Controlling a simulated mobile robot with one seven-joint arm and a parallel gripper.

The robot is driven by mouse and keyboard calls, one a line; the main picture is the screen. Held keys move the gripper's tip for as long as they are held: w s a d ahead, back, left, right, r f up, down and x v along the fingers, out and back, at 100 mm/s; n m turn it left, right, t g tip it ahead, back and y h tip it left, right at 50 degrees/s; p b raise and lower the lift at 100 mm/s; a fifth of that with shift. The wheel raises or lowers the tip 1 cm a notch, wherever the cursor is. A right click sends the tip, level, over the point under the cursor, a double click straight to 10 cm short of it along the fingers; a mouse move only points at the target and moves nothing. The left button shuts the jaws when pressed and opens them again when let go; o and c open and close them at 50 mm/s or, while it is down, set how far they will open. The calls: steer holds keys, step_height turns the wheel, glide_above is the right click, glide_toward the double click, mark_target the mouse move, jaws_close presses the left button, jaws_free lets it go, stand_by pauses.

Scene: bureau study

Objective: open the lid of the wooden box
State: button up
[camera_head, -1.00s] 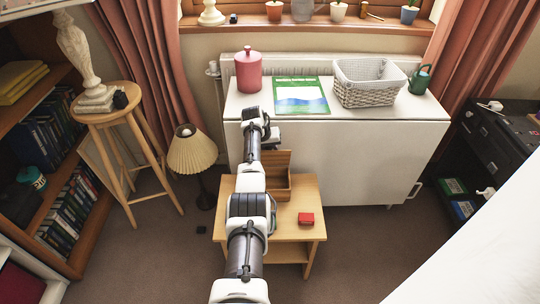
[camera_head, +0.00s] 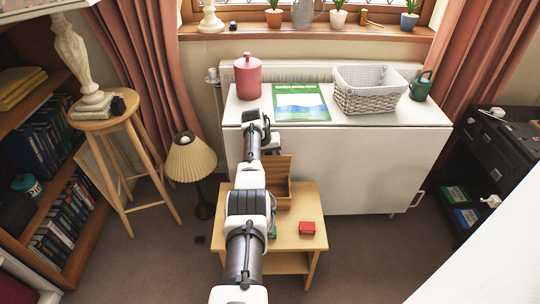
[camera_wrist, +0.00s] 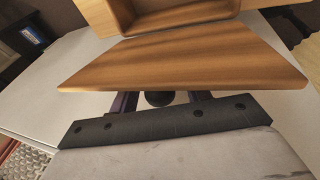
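The wooden box (camera_head: 284,203) stands on the small wooden table, partly hidden behind my arm. Its lid (camera_head: 280,167) stands raised at the back of the box, so the box is open. In the wrist view the lid (camera_wrist: 185,62) is a broad wooden panel across the middle, and part of the box (camera_wrist: 170,16) with its hollow inside shows at the top. My gripper (camera_wrist: 161,99) is right at the lid's near edge. Its finger bases are spread apart; the fingertips are hidden behind the lid, and whether they touch it cannot be told.
Behind stands a white cabinet (camera_head: 345,165) with a red canister (camera_head: 248,77), a basket (camera_head: 370,92) and a green watering can (camera_head: 420,86). A lamp (camera_head: 190,160) and a stool (camera_head: 130,118) stand left.

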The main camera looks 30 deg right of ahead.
steer(key=shift+w+r, duration=0.1)
steer(key=shift+r, duration=0.15)
steer(key=p+v, duration=0.1)
steer(key=v, duration=1.2)
steer(key=shift+r, duration=0.25)
steer(key=shift+a, duration=0.1)
